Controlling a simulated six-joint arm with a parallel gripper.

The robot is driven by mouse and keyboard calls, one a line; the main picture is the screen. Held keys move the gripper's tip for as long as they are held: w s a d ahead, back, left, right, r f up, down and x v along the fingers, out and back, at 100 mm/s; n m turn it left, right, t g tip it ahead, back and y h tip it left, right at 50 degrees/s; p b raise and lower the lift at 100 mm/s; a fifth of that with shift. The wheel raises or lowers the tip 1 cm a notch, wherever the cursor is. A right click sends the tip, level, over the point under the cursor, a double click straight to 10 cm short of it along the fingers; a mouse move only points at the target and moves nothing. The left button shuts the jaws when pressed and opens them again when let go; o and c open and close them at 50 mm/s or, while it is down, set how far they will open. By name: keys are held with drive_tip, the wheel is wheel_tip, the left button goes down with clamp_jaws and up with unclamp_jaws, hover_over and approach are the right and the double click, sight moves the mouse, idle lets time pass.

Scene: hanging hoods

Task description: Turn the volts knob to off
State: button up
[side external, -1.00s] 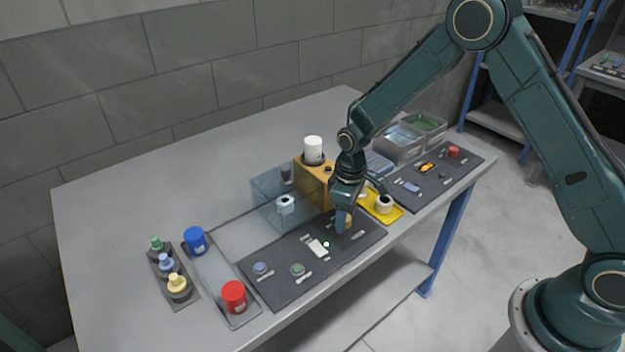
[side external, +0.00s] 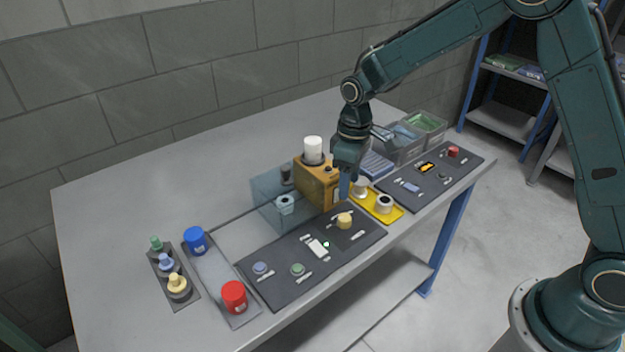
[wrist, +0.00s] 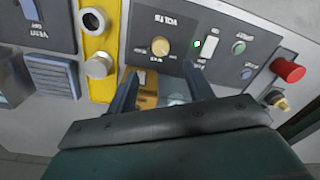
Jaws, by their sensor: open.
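The volts knob is a round pale-yellow knob (wrist: 160,46) on a dark panel, with the upside-down word VOLTS above it in the wrist view. In the side view the yellow knob (side external: 344,220) stands uncovered on the panel (side external: 290,285). Its pointer setting is too small to read. My gripper (side external: 345,190) is above and behind the knob, apart from it, beside the orange box. In the wrist view its two fingers (wrist: 161,88) are spread with nothing held, and the knob lies beyond them.
The orange box (side external: 312,183) with a white cylinder on top is close to my gripper. A yellow plate (side external: 397,212) with round fittings lies to the right. The same dark panel carries a white switch (side external: 317,247), a green knob (side external: 298,269) and a blue knob (side external: 260,267).

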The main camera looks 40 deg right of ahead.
wheel_tip(320, 180, up, 4)
drive_tip(key=shift+d+f, duration=0.1)
idle(0.5)
drive_tip(key=s+d+r+m+t, duration=0.2)
drive_tip(key=s+d+r+t, duration=0.1)
drive_tip(key=s+r, duration=1)
drive_tip(key=s+d+r+m+t, duration=0.2)
drive_tip(key=s+m, duration=0.1)
drive_tip(key=s, duration=1.1)
drive_tip(key=shift+s+r+t+h, duration=0.3)
drive_tip(key=shift+r+t, duration=0.1)
